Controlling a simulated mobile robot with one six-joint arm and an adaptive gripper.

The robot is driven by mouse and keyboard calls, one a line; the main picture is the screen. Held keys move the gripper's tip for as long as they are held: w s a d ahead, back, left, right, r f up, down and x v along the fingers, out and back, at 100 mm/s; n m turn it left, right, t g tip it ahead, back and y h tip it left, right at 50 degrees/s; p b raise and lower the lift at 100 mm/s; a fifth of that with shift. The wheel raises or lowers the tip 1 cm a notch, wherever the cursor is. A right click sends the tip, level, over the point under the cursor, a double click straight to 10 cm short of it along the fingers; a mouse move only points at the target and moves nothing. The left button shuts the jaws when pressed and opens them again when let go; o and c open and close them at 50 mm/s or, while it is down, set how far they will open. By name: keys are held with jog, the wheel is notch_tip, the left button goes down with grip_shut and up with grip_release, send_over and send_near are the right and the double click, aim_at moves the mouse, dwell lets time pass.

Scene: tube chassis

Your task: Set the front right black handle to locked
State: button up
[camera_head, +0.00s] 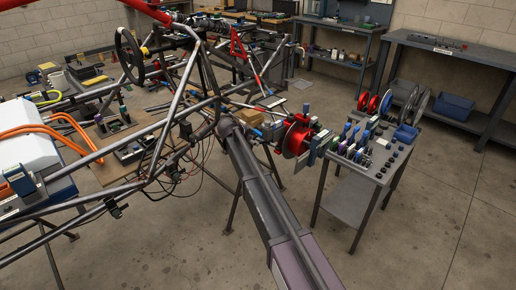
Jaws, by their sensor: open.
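A tube-frame chassis of grey and red tubes (187,87) fills the left and middle of the head camera view. A small black fitting (113,210) sits on its low front tube. Another black fitting (185,130) sits on a tube nearer the middle. I cannot tell which of these, if either, is the front right black handle, or its lock position. What looks like my own arm runs up from the bottom edge to the middle of the view. My gripper does not show, so its place relative to the handle is unseen.
A grey cart (350,195) with tools and small parts stands right of the chassis, near a red wheel-like disc (297,141). Cables hang under the frame. A workbench (440,50) lines the back wall. The concrete floor (440,240) at right is clear.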

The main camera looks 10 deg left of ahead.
jog(key=shift+b+x, duration=1.3)
jog(key=shift+x, duration=1)
grip_shut()
